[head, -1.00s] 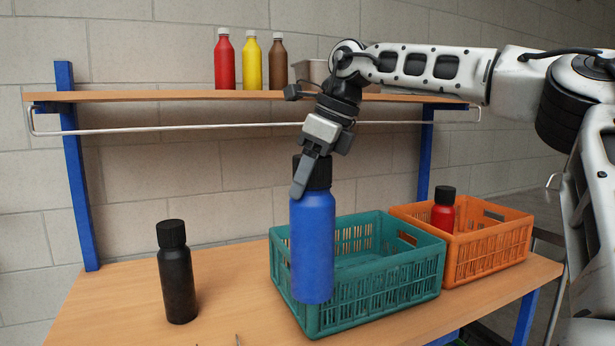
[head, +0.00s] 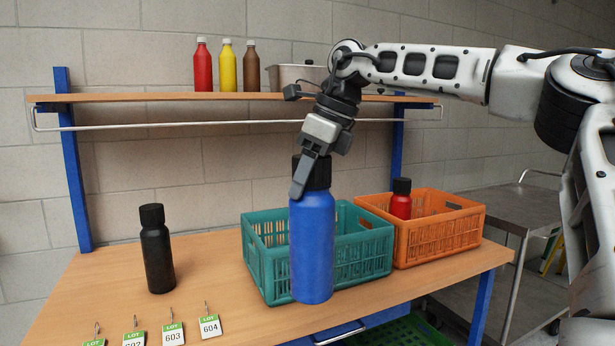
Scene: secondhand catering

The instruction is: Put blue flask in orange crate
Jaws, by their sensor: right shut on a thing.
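The blue flask (head: 312,245) has a black cap and hangs upright in my right gripper (head: 308,172), which is shut on it near the cap. The flask shows in front of the green crate (head: 345,262) and hides part of it. The orange crate (head: 440,236) stands on the table to the right of the green crate. A red flask (head: 401,200) with a black cap stands inside the orange crate at its left side. My left gripper is not in view.
A black flask (head: 158,250) stands on the table (head: 215,270) at left. Lot tags (head: 210,326) line the front edge. The shelf (head: 150,97) above holds red, yellow and brown bottles (head: 227,66) and a metal pan (head: 297,75). A metal trolley (head: 525,205) stands at right.

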